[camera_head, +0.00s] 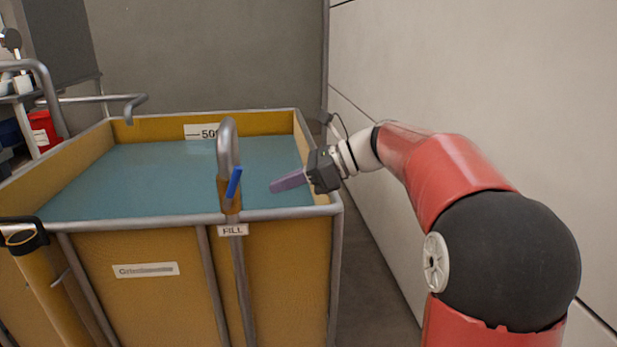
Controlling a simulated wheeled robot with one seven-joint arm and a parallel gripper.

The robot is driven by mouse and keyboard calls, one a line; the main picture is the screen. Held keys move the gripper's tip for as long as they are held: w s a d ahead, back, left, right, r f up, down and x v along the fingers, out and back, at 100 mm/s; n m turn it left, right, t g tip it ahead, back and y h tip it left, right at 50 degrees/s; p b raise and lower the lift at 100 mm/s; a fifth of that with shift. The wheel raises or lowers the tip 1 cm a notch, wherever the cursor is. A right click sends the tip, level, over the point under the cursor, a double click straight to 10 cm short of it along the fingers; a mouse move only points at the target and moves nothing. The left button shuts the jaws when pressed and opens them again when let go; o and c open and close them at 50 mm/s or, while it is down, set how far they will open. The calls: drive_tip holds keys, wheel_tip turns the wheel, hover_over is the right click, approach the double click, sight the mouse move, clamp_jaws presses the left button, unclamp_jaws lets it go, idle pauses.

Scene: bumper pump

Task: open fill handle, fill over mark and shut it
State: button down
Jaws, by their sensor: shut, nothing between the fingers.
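The yellow tank (275,285) stands in front of me, holding blue-grey water (150,185). A white mark plate reading "50" with more hidden (196,132) is on the far inner wall, and the water surface lies just below it. The fill pipe (227,145) rises at the near rim and bends over. Its blue fill handle (235,182) is tilted, upper end to the right. A "FILL" label (233,230) sits below it. My gripper (275,187) is shut and empty, to the right of the handle and apart from it, over the tank's right side.
Another grey pipe (135,100) bends over the tank's far left rim. A black-topped yellow post (22,235) stands at the near left. A red container (43,130) is behind at left. A pale wall (480,80) bounds the right side.

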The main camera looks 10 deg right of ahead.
sight(233, 184)
drive_tip(key=shift+w+a+r, duration=0.15)
drive_tip(key=shift+w+a, duration=0.05)
drive_tip(key=shift+a, duration=0.65)
drive_tip(key=shift+w+a+r, duration=0.1)
drive_tip(key=shift+w+a, duration=0.1)
drive_tip(key=shift+a, duration=0.7)
drive_tip(key=shift+w+a+r, duration=0.15)
drive_tip(key=shift+w+a, duration=0.05)
drive_tip(key=shift+a, duration=0.65)
drive_tip(key=shift+r, duration=0.1)
drive_tip(key=p, duration=0.3)
drive_tip(key=a+r+h+p, duration=0.1)
drive_tip(key=p, duration=0.2)
drive_tip(key=shift+w+a+r+p, duration=0.1)
drive_tip(key=shift+a+p, duration=0.2)
drive_tip(key=shift+p, duration=0.05)
drive_tip(key=shift+f+h, duration=0.25)
drive_tip(key=shift+h, duration=0.05)
drive_tip(key=shift+d, duration=0.1)
